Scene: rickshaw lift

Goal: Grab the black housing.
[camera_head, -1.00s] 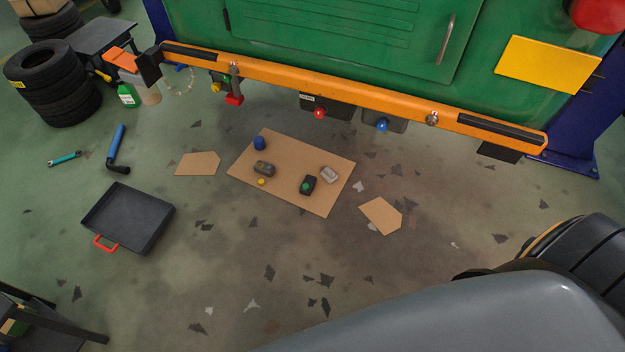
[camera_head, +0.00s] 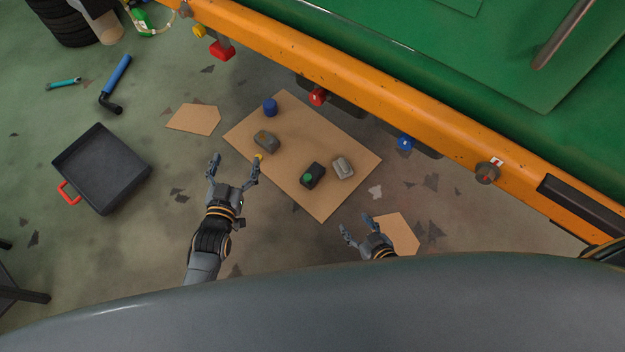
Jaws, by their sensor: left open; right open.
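The black housing (camera_head: 317,171), a small dark block with a green round part (camera_head: 308,177) on it, lies on the brown cardboard sheet (camera_head: 322,205) on the floor. My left gripper (camera_head: 235,165) is open and empty, near the sheet's left edge, to the left of the black housing. My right gripper (camera_head: 356,222) is open and empty, below and to the right of the housing, beside a smaller cardboard piece. Neither gripper touches the housing.
On the sheet also lie a grey block (camera_head: 343,168), a brownish-grey block (camera_head: 266,141), a blue cap (camera_head: 270,107) and a small yellow piece (camera_head: 259,156). A black tray (camera_head: 100,168) stands left. The orange beam (camera_head: 330,60) runs above the sheet's far side.

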